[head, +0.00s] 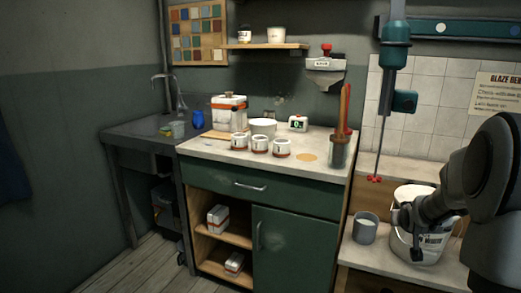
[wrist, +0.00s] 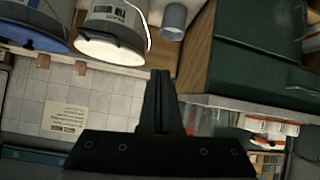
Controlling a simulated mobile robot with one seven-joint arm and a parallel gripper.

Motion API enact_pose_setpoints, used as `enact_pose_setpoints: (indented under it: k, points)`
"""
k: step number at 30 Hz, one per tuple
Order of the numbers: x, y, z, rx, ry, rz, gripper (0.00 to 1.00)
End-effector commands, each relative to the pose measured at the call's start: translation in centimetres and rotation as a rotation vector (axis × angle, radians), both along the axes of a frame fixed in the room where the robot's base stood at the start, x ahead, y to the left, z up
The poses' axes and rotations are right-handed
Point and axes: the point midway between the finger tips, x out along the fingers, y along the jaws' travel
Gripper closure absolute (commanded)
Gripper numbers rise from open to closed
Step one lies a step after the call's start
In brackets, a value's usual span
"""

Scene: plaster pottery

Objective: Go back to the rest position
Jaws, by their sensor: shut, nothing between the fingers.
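My gripper (wrist: 161,80) is in the wrist view with its two dark fingers together and nothing between them. In the head view my arm comes in from the right edge and reaches over the white bucket (head: 405,247) on the low right bench, covering part of it. Whether the gripper touches the bucket cannot be told. The wrist view is turned over and shows a white bucket (wrist: 112,22) and a grey cup (wrist: 173,20) at the top, apart from the fingers in the picture.
A grey cup (head: 365,228) stands left of the bucket. A mixer (head: 395,50) with a thin shaft hangs above the low bench. The green cabinet (head: 295,240) carries several white jars, a scale (head: 298,123) and a tool holder (head: 338,155). Wooden floor (head: 160,265) is clear at the left.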

Motion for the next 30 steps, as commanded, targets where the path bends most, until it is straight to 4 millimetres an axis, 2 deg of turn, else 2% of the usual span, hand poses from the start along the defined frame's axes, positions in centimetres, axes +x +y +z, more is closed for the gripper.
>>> enact_pose_setpoints:
  k: [1, 6, 11, 18, 24, 30]
  points:
    - [-0.9, 2.2, 1.5, 0.003, 0.024, 0.016, 1.00]
    - [-4.9, 8.4, 4.2, 0.030, 0.130, 0.061, 1.00]
    - [-9.8, 14.0, 6.0, 0.060, 0.228, 0.112, 1.00]
    - [-18.5, 21.1, 7.5, 0.107, 0.364, 0.200, 1.00]
    - [-25.4, 24.7, 7.9, 0.138, 0.426, 0.261, 1.00]
    - [-30.4, 26.2, 8.0, 0.159, 0.435, 0.293, 1.00]
